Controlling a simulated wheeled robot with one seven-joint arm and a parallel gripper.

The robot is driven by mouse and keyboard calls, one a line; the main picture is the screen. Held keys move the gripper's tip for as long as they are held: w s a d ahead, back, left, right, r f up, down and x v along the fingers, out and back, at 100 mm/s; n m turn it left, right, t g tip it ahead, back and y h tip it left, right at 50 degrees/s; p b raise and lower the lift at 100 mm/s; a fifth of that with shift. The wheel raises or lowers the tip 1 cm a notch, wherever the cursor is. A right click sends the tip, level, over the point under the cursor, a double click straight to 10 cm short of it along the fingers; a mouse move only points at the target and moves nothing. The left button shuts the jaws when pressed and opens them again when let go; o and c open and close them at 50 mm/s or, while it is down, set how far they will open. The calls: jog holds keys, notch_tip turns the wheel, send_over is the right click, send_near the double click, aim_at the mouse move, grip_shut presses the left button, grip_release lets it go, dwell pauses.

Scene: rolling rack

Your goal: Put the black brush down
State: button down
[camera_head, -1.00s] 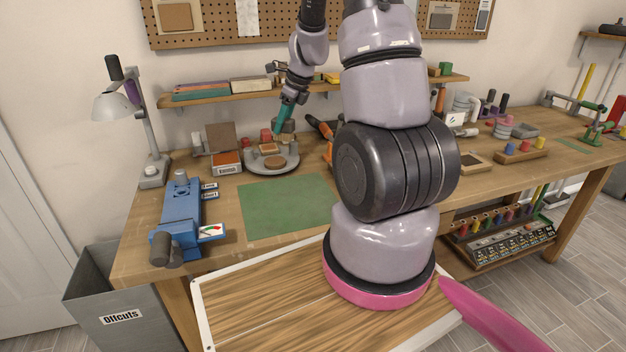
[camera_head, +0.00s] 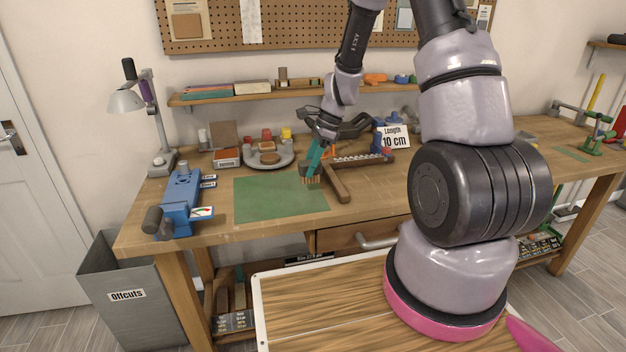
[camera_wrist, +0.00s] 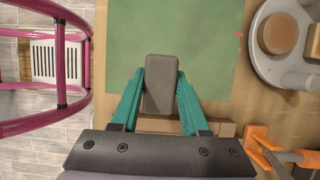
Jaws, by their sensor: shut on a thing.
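My gripper (camera_head: 314,158) has teal fingers that are shut on the black brush (camera_wrist: 160,85). In the wrist view the brush shows as a dark grey rounded block between the fingertips. In the head view its tan bristles (camera_head: 310,181) point down below the fingers, at the right part of the green mat (camera_head: 265,203). The mat also shows under the brush in the wrist view (camera_wrist: 205,45). I cannot tell whether the bristles touch the mat. The fingers hide much of the brush in the head view.
A round grey tray (camera_head: 283,161) with small items stands behind the mat. A wooden frame tool (camera_head: 343,185) lies close right of the brush. A blue vise (camera_head: 182,200) is at the left. The mat's left and middle are bare.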

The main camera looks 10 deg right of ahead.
jog(key=shift+a+f, duration=0.1)
jog(key=shift+f, duration=1.85)
jog(key=shift+f, duration=0.1)
jog(key=shift+c, duration=2)
grip_release()
jog(key=v, duration=1.2)
jog(key=s+r+n+t, duration=0.1)
jog(key=s+r+n, duration=0.15)
jog(key=r, duration=0.35)
jog(key=s+r+n+t+h, duration=0.1)
jog(key=s+r+n, duration=0.15)
jog(key=r, duration=0.35)
jog(key=s+r+n+t, duration=0.1)
jog(key=s+r+n, duration=0.1)
jog(key=s+r, duration=0.3)
jog(key=s+d+r+n+t+h, duration=0.1)
jog(key=s+r+n+t, duration=0.3)
jog(key=s+r+n, duration=0.3)
jog(key=s+r, duration=0.2)
jog(key=s, duration=0.3)
jog(key=shift+s+h, duration=0.15)
jog(key=shift+h, duration=0.15)
